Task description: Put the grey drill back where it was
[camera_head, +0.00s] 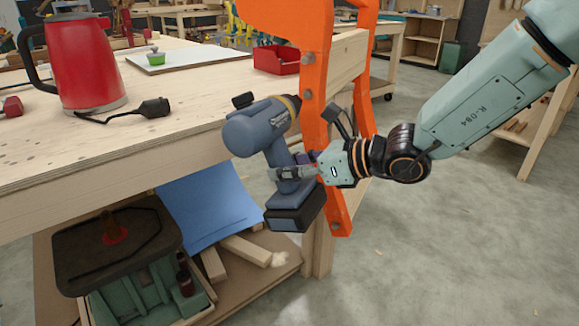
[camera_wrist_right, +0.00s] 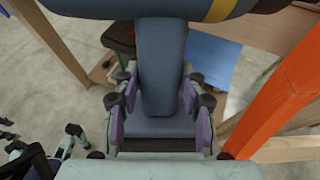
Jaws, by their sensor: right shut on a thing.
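The grey drill (camera_head: 262,128) is blue-grey with a dark battery block at its base. It is upright, a little tilted, in front of the workbench's (camera_head: 200,150) near right corner, its head at about tabletop height. My right gripper (camera_head: 292,172) comes in from the right and is shut on the drill's handle. In the right wrist view the handle (camera_wrist_right: 160,75) stands between the purple finger pads, with the drill's body and a yellow band above. The drill's far side is hidden.
A red kettle (camera_head: 82,60), a black corded plug (camera_head: 150,108) and a red bin (camera_head: 275,59) are on the bench. A lower shelf holds a blue sheet (camera_head: 208,205) and a toolbox (camera_head: 118,240).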

